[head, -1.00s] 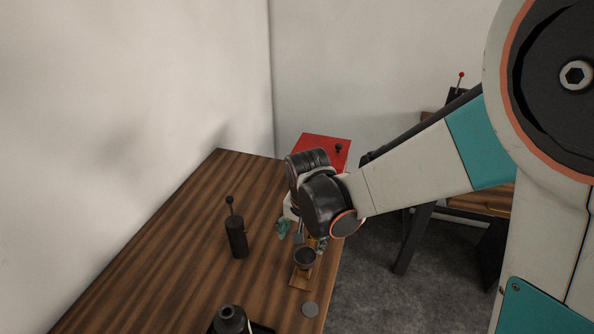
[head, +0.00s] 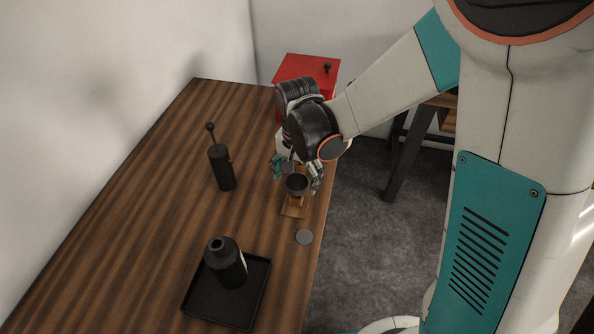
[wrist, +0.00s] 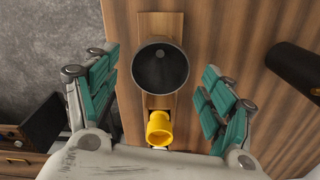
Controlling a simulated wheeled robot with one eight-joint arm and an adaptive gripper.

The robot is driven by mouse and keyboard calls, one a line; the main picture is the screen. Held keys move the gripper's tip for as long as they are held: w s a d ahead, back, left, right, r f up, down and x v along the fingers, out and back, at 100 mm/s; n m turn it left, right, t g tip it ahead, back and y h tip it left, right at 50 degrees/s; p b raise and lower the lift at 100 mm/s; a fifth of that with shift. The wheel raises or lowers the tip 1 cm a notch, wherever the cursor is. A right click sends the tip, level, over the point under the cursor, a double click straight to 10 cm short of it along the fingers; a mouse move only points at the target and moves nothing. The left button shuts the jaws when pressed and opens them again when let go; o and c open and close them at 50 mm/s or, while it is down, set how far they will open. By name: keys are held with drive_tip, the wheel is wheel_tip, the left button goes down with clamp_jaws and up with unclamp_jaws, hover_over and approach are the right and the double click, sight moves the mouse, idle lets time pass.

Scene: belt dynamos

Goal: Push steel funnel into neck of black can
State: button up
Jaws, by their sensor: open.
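The steel funnel (head: 297,187) is a dark grey cup shape on a small wooden stand near the table's right edge. The wrist view looks down into its wide mouth (wrist: 161,66). My gripper (head: 297,173) is open, with one teal-padded finger on each side of the funnel; in the wrist view (wrist: 160,84) gaps show on both sides. The black can (head: 226,264) stands upright on a black tray (head: 252,307), nearer the camera and left of the funnel. Its open neck faces up.
A yellow cup-like piece (wrist: 159,129) sits on the wooden stand (wrist: 174,22) beside the funnel. A black cylinder with a knobbed rod (head: 222,168) stands to the left. A red box (head: 318,68) is behind. The table's left side is clear.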

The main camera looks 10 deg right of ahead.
sight(297, 181)
drive_tip(key=shift+f+b, duration=0.75)
drive_tip(key=shift+f, duration=0.8)
drive_tip(key=c, duration=1.2)
drive_tip(key=shift+r, duration=0.1)
drive_tip(key=shift+r+p, duration=1.5)
drive_tip(key=shift+r, duration=0.7)
